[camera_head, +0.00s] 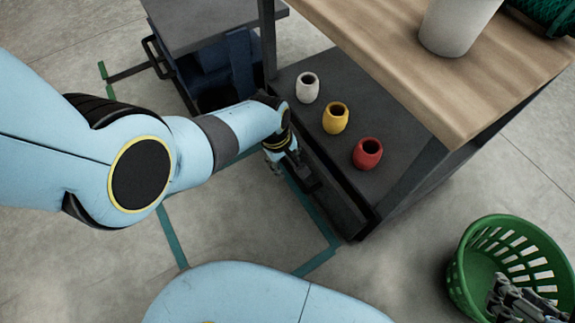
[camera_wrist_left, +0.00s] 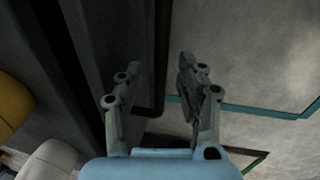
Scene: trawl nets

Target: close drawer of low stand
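A low dark stand (camera_head: 316,85) has a drawer front (camera_head: 337,200) along its near side, with a dark bar handle (camera_head: 305,177). How far the drawer stands out is hard to tell. My left gripper (camera_head: 288,160) is at this front, beside the handle. In the left wrist view its two fingers (camera_wrist_left: 158,70) are apart, with a dark bar (camera_wrist_left: 162,35) seen between them; whether they touch it I cannot tell. My right gripper (camera_head: 520,298) shows partly at the lower right corner, over the green basket; its fingertips are unclear.
White (camera_head: 307,87), yellow (camera_head: 336,118) and red (camera_head: 367,153) cups stand on the stand. A wooden top (camera_head: 400,50) overhangs it, bearing a pale pot (camera_head: 452,25). A green basket (camera_head: 470,255) is at right. A grey unit (camera_head: 205,20) is behind.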

